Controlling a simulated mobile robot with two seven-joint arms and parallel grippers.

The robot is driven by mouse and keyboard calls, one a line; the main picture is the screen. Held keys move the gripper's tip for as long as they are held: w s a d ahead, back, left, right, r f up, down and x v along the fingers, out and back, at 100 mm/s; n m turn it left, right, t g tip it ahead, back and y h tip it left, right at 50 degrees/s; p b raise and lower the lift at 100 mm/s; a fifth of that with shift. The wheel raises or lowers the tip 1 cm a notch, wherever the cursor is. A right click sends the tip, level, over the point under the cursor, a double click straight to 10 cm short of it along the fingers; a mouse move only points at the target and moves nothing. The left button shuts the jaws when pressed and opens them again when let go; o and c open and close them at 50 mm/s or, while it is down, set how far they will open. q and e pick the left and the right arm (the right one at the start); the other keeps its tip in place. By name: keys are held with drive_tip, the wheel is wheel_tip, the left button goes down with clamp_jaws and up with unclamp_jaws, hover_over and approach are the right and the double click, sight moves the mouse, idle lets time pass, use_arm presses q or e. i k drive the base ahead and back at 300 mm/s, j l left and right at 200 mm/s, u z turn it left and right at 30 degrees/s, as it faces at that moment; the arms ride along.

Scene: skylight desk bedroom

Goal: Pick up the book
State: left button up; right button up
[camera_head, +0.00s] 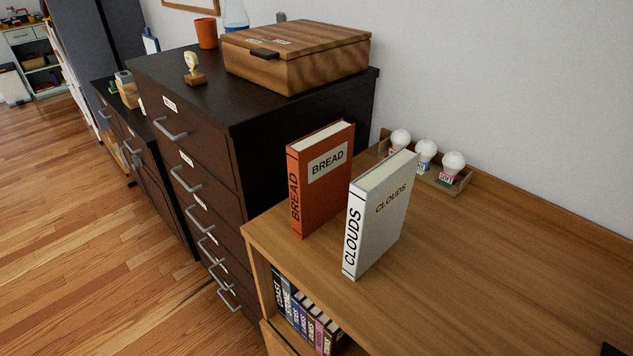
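Two books stand upright on a wooden cabinet top (480,270). The orange book (313,194), labelled BREAD, is at the left, near the dark drawer unit. The white-grey book (378,218), labelled CLOUDS, stands just right of it and nearer to me, with a gap between them at the front. Its spine faces the front edge of the top. Neither of my grippers shows clearly in the head view.
A dark drawer unit (215,195) rises left of the books, carrying a wooden box (297,58) and an orange cup (206,33). Several bulbs sit in a tray (432,178) against the wall. Smaller books (305,318) fill a shelf below. The top is clear at right.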

sight(319, 164)
drive_tip(key=j+z, duration=0.3)
drive_tip(key=z, duration=0.15)
drive_tip(key=k+j+z, duration=0.2)
drive_tip(key=z, duration=0.25)
drive_tip(key=k+j+z, duration=0.15)
drive_tip(key=j+z, duration=0.15)
drive_tip(key=z, duration=0.15)
